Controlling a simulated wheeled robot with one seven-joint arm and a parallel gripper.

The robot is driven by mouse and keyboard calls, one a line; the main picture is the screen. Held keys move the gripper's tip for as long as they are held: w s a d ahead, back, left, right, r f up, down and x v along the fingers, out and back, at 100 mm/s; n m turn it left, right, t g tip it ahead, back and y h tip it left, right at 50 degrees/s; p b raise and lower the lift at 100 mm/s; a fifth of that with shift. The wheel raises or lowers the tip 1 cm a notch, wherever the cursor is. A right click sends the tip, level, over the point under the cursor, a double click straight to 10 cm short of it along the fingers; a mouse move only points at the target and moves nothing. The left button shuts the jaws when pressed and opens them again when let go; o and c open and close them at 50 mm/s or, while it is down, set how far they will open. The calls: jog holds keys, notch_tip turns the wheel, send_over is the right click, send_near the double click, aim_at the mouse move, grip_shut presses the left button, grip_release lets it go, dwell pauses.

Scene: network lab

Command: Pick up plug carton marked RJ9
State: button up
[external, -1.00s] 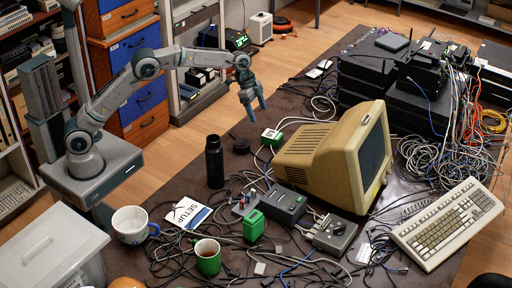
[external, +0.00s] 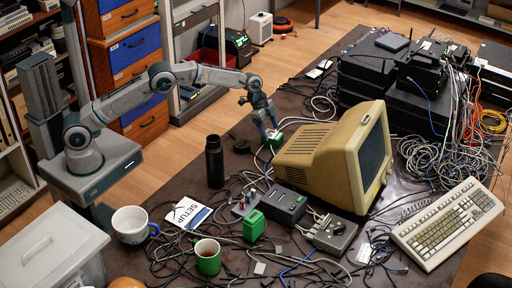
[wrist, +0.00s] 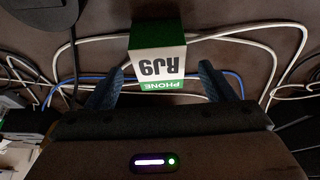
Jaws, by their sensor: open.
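The plug carton marked RJ9 (wrist: 158,64) is a small white and green box, with "PHONE" on its green band. It sits on the dark table among cables, left of the beige monitor, and in the external view its green and white side (external: 276,139) shows partly behind my gripper. My gripper (external: 270,138) is open and points down at the carton. In the wrist view the two blue fingers (wrist: 162,78) stand apart, one on each side of the carton's near end.
The beige monitor (external: 316,152) stands close to the right of the carton. White and blue cables (wrist: 225,36) run around the carton. A black bottle (external: 214,160) and a flat dark disc (external: 241,146) stand to the left. A green box (external: 254,225) and a green mug (external: 208,257) are nearer the front.

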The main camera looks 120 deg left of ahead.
aim_at(272, 134)
jog(key=shift+x, duration=1.9)
jog(key=shift+r, duration=0.1)
jog(key=c, duration=1.1)
jog(key=shift+r, duration=0.1)
